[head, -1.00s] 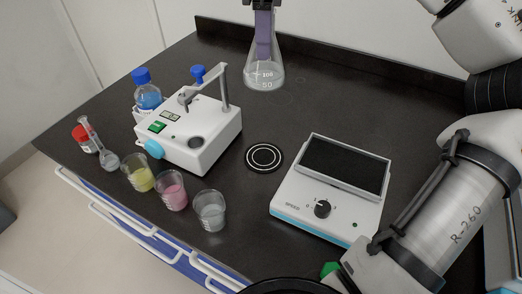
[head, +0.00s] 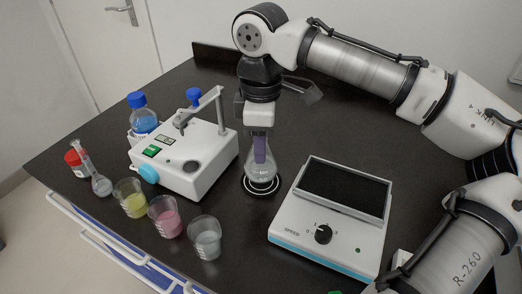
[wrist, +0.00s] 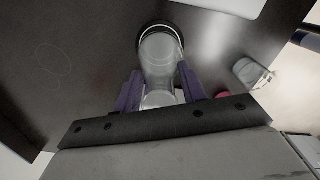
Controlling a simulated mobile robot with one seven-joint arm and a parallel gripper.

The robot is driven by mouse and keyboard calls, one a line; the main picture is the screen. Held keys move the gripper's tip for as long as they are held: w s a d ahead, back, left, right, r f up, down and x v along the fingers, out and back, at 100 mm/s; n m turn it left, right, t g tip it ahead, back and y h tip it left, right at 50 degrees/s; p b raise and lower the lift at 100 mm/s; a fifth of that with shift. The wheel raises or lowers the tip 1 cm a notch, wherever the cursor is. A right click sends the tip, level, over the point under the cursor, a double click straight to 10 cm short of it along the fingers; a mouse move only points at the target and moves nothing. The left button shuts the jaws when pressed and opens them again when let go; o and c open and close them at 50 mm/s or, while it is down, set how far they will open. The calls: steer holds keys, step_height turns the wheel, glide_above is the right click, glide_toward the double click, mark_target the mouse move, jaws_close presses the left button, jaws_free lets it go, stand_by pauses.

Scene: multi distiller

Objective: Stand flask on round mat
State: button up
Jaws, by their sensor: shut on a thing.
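My gripper (head: 260,150) is shut on the neck of a clear glass flask (head: 260,170) and holds it upright from above. The flask's base is over the dark round mat (head: 262,193) with white rings. I cannot tell whether the base touches the mat or hangs slightly above it. In the wrist view, the purple fingers (wrist: 161,88) are either side of the flask (wrist: 160,55), and the mat's edge (wrist: 158,24) shows around its far end.
A white device with an arm (head: 185,165) stands close on the left, and a hotplate stirrer (head: 333,215) on the right. Several beakers, including a pink one (head: 166,216), stand in front. A blue bottle (head: 143,117) and a small flask (head: 98,178) are at left.

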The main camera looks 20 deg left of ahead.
steer(key=shift+f, duration=1.4)
steer(key=shift+f, duration=0.2)
steer(key=o, duration=1.3)
steer(key=shift+o, duration=0.2)
steer(key=shift+r, duration=0.15)
step_height(320, 180, up, 12)
steer(key=shift+r, duration=0.1)
